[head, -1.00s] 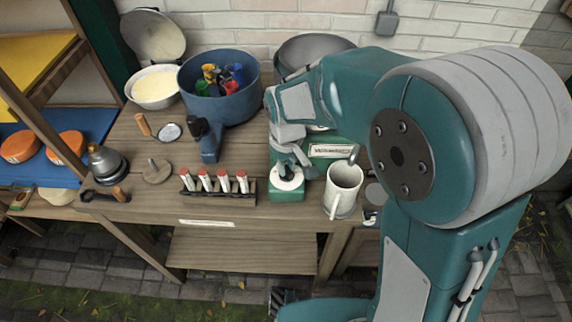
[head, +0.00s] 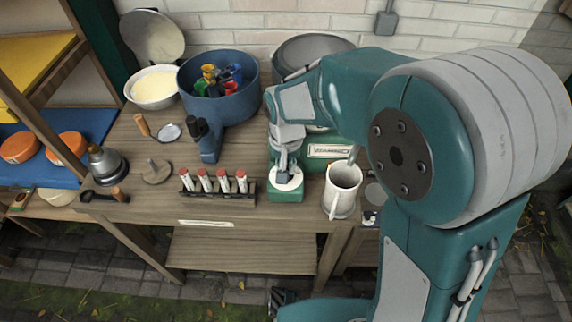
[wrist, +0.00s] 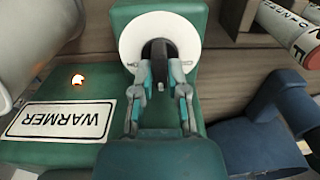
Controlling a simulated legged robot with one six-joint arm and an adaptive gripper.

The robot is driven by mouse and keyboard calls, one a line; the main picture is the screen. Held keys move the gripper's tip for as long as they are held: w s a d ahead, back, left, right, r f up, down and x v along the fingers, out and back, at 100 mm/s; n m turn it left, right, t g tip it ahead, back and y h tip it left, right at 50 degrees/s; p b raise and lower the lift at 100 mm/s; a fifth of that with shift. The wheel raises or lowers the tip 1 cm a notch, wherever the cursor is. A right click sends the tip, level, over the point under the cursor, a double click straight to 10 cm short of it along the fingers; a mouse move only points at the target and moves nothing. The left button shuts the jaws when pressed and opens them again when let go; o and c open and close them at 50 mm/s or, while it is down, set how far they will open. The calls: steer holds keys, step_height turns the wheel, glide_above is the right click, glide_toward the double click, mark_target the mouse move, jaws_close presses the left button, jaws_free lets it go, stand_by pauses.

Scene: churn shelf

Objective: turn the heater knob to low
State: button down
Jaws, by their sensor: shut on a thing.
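The heater is a green box with a "WARMER" label (wrist: 62,121) and a small glowing orange light (wrist: 78,79), both in the wrist view. Its dark knob (wrist: 158,55) stands on a round white dial (wrist: 132,40). My gripper (wrist: 158,70) is shut on the knob, one finger on each side. In the head view my gripper (head: 286,168) reaches down over the white dial (head: 288,184) on the green heater (head: 287,196). The knob is mostly hidden by the gripper there. Dial marks are not readable.
A white mug (head: 341,190) stands close to the right of the heater. A rack of red-and-white tubes (head: 217,193) stands to the left. A blue pot (head: 232,103) with coloured items stands behind.

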steer(key=shift+s+f, duration=0.1)
steer(key=shift+s, duration=0.05)
steer(key=c, duration=0.7)
jaws_free()
steer(key=shift+o, duration=0.2)
steer(key=shift+a, duration=0.15)
step_height(320, 180, up, 12)
steer(key=s+d+r+t, duration=0.2)
steer(key=s+d, duration=0.5)
steer(key=d, duration=0.2)
steer(key=s+d+r+t, duration=0.2)
steer(key=s+d+t, duration=0.1)
steer(key=s+d, duration=0.5)
steer(key=shift+d+r+t, duration=0.2)
steer(key=shift+d+t, duration=0.1)
steer(key=shift+d, duration=0.6)
